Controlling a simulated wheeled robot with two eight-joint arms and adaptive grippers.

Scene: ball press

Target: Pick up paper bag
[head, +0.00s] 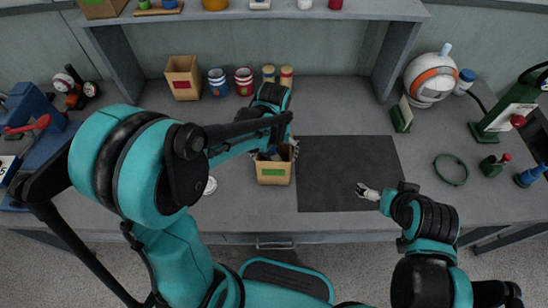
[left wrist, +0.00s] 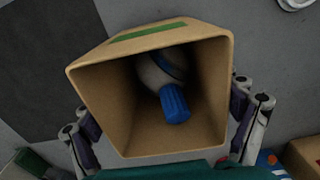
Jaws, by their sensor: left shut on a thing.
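A tan paper bag (head: 273,172) with a green label stands at the left edge of the dark mat (head: 345,173). In the left wrist view the open paper bag (left wrist: 92,85) faces the camera, and a white bottle with a blue cap (left wrist: 175,103) lies inside it. My left gripper (head: 275,150) is shut on the bag, with a finger on each side of it in the left wrist view (left wrist: 165,128). I cannot tell whether the bag touches the table. My right gripper (head: 368,191) is over the mat's lower right part, apart from the bag; its opening is too small to tell.
Another tan bag with a red label (head: 183,77) stands at the back left beside striped cans (head: 243,81) and small jars (head: 286,76). A white and orange helmet-like object (head: 431,78), a green ring (head: 451,169) and a green press (head: 505,115) are at the right. Most of the mat is clear.

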